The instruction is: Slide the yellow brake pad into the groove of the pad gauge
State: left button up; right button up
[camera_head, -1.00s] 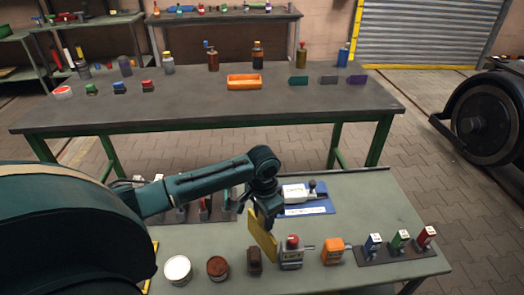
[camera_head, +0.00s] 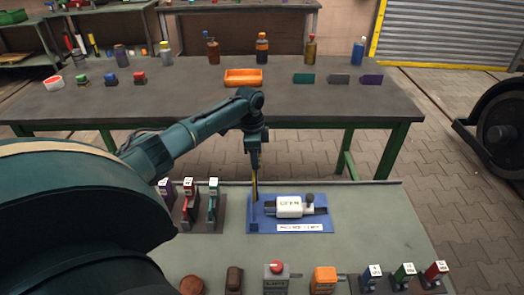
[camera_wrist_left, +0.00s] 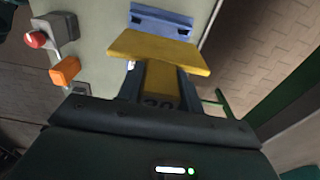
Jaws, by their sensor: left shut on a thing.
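My left gripper (camera_head: 255,167) is shut on the yellow brake pad (camera_head: 255,187), seen nearly edge-on and hanging down. In the left wrist view the pad (camera_wrist_left: 160,50) is a wide plate, with a yellow part running back between the fingers (camera_wrist_left: 160,85). The pad gauge (camera_head: 262,224) has a blue base carrying a white labelled block and a dark knob. The pad's lower end overlaps the gauge's left end; I cannot tell whether they touch. Part of the gauge (camera_wrist_left: 160,22) shows beyond the pad in the left wrist view. The groove is not clear. My right gripper is not in view.
A holder with several coloured-top items (camera_head: 188,208) stands left of the gauge. The bench right of the gauge is clear.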

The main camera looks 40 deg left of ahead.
aim_at(254, 172)
pick_arm(q)
jog(key=shift+s+r, duration=0.15)
jog(key=shift+s, duration=0.05)
jog(key=shift+r+p, duration=0.1)
jog(key=shift+p, duration=0.3)
jog(key=shift+f, duration=0.2)
jog(key=shift+f+b, duration=0.75)
jog(key=shift+f, duration=0.65)
jog(key=shift+f+b, duration=0.7)
jog(key=shift+f, duration=0.6)
jog(key=shift+f+b, duration=0.5)
jog(key=shift+f, duration=0.7)
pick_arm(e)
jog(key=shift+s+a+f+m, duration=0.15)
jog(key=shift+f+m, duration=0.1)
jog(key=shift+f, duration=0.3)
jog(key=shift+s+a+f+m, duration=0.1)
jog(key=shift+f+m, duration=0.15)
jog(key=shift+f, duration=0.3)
pick_arm(q)
jog(key=shift+p, duration=0.3)
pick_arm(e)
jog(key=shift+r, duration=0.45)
